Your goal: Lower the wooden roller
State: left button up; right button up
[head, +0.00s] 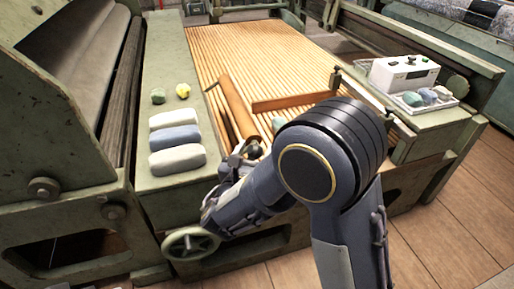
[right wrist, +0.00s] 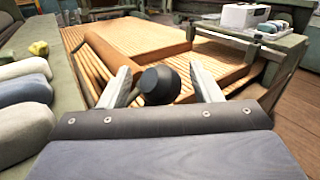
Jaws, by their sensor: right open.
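The wooden roller (head: 236,108) is a brown cylinder lying at an angle at the left side of the slatted bed (head: 270,50). It also shows in the right wrist view (right wrist: 106,58). A dark round knob (head: 254,150) is at its near end; the link between them is partly hidden. My right gripper (head: 246,156) is at this near end. In the right wrist view its two fingers stand apart on either side of the knob (right wrist: 160,84), with a gap visible, so it is open. My left gripper is not in view.
A wooden bar (head: 290,102) crosses the slats right of the roller. Several pale and blue-grey pads (head: 175,138) and two small yellow-green lumps (head: 183,90) lie on the left ledge. A white control box (head: 405,74) and a tray (head: 412,106) stand at right. A handwheel (head: 190,243) is below.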

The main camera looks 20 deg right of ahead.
jog(key=shift+x, duration=0.9)
grip_shut()
